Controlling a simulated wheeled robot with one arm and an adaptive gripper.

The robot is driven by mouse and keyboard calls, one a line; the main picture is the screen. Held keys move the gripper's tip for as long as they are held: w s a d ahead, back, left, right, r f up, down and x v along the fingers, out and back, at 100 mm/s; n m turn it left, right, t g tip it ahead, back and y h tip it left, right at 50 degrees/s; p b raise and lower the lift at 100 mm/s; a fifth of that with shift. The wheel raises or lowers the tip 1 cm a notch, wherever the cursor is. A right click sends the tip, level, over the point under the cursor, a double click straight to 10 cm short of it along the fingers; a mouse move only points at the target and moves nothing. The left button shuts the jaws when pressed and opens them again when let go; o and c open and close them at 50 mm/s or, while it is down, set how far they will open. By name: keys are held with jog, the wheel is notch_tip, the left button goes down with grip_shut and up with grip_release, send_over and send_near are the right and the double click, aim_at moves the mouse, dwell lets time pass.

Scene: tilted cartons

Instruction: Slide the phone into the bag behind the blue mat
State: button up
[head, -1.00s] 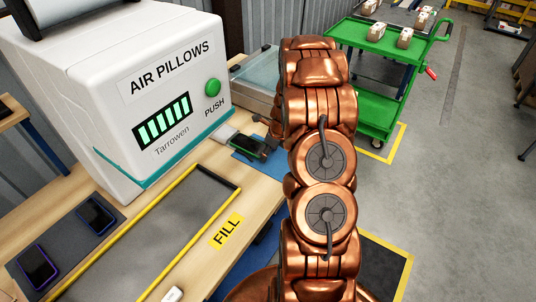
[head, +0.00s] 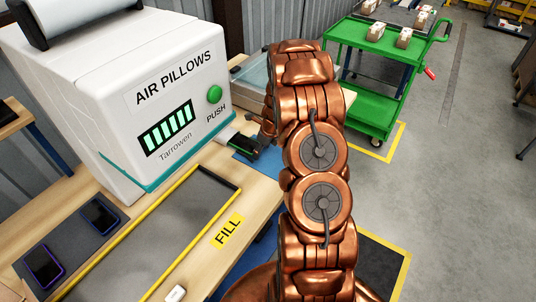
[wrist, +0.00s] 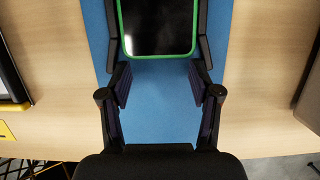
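The phone, black with a green edge, lies between my gripper's fingers in the wrist view (wrist: 158,26); its far end is cut off by the frame. My gripper (wrist: 158,30) is shut on the phone's two long sides. The blue mat (wrist: 160,110) is below them. In the head view the phone (head: 240,146) shows at the mat's far left side, beside my gripper. A pale grey-white bag (head: 221,136) lies just beyond the phone, by the machine's base. Its opening is too small to make out, and I cannot tell whether the phone's end touches it.
The white air-pillow machine (head: 125,95) stands close left of the bag. A yellow-edged tray (head: 190,215) marked FILL is at the front. Two more phones (head: 100,214) (head: 43,268) lie on a dark mat. A green cart (head: 378,90) stands beyond the table.

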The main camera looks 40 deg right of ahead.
aim_at(251, 146)
jog(key=shift+w+a+p, duration=0.3)
jog(key=shift+w+p, duration=0.2)
jog(key=shift+w, duration=0.25)
jog(key=shift+w, duration=0.1)
jog(key=shift+w+a+p, duration=0.15)
jog(key=shift+w+p, duration=0.05)
jog(key=shift+w, duration=0.3)
jog(key=shift+w+a+p, duration=0.15)
jog(key=shift+w, duration=0.35)
jog(key=shift+w+a, duration=0.1)
jog(key=shift+w, duration=0.25)
jog(key=shift+w, duration=0.25)
jog(key=shift+s, duration=0.15)
